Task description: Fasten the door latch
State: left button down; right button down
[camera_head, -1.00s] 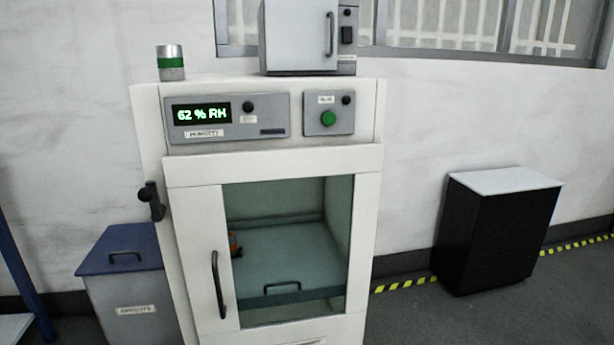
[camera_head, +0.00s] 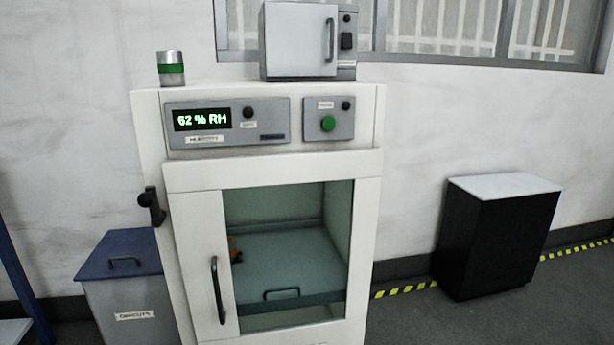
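A white cabinet (camera_head: 150,120) stands in the middle of the head view. Its door (camera_head: 196,260) has a glass window and a dark vertical handle (camera_head: 217,290), and it looks closed against the frame. A black latch (camera_head: 152,205) with a round knob sits on the cabinet's left side, level with the door's upper part. I cannot tell from here whether the latch is engaged. Through the glass there is a shelf or drawer with a handle and a small orange item (camera_head: 233,249) at the left. Neither of my grippers is in view.
A metal box (camera_head: 298,40) and a green-banded can (camera_head: 171,68) stand on the cabinet. A blue-lidded bin (camera_head: 120,262) is close at its left, below the latch. A black unit (camera_head: 497,235) stands at the right, with open floor between it and the cabinet.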

aim_at(148, 200)
jog(key=j+z, duration=0.15)
jog(key=j, duration=1.5)
jog(key=i, duration=0.05)
